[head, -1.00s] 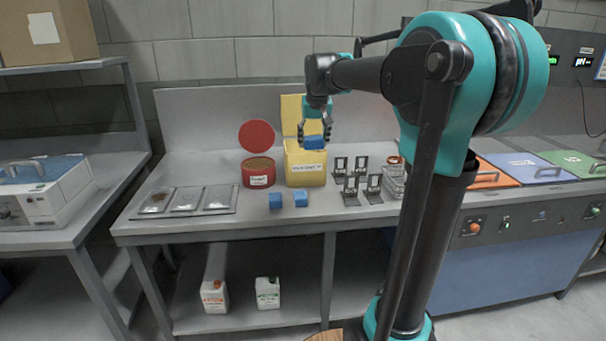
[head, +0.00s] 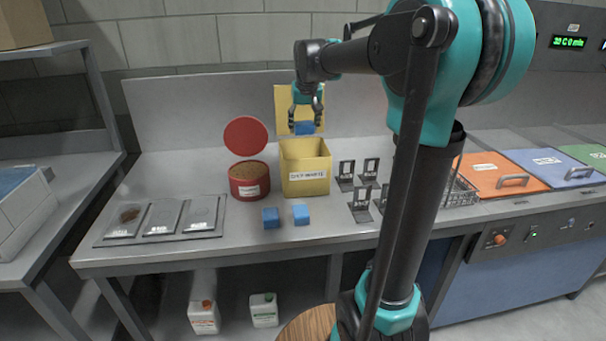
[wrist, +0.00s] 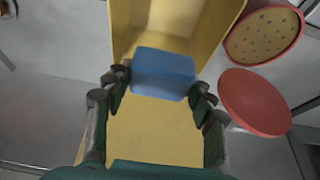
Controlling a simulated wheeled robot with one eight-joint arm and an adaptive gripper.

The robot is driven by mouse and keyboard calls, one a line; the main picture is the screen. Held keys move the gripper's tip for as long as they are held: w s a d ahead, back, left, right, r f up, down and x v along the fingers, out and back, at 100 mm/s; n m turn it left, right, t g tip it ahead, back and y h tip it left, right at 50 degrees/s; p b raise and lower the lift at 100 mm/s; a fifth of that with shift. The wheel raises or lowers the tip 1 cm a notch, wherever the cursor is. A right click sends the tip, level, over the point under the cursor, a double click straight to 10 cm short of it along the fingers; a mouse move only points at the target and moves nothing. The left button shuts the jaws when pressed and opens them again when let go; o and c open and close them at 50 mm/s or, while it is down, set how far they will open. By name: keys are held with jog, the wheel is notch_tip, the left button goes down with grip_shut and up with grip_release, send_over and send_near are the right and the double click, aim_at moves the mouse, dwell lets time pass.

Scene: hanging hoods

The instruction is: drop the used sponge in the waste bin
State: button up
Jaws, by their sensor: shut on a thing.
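My gripper (head: 305,113) is shut on a blue sponge (head: 304,128). In the head view it hangs above the rear part of the yellow waste bin (head: 306,176), in front of the bin's raised yellow lid (head: 283,104). In the wrist view the blue sponge (wrist: 163,73) sits between the fingertips, with the open yellow bin (wrist: 122,28) beyond it. Two more blue sponges (head: 271,217) (head: 301,214) lie on the bench in front of the bin.
A red round tub (head: 248,191) with its red lid (head: 246,138) raised stands left of the bin. Black stands (head: 361,204) are to the right. A tray with several packets (head: 160,219) lies at left. Orange and blue lids (head: 500,185) are further right.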

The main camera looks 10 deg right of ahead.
notch_tip(320, 180, down, 17)
jog(key=shift+f, duration=0.2)
jog(key=shift+f, duration=0.1)
dwell(0.4)
jog(key=shift+f, duration=0.35)
jog(key=shift+f, duration=0.1)
jog(key=o, duration=1.2)
jog(key=v, duration=1.3)
jog(key=shift+w, duration=0.2)
jog(key=shift+r, duration=0.2)
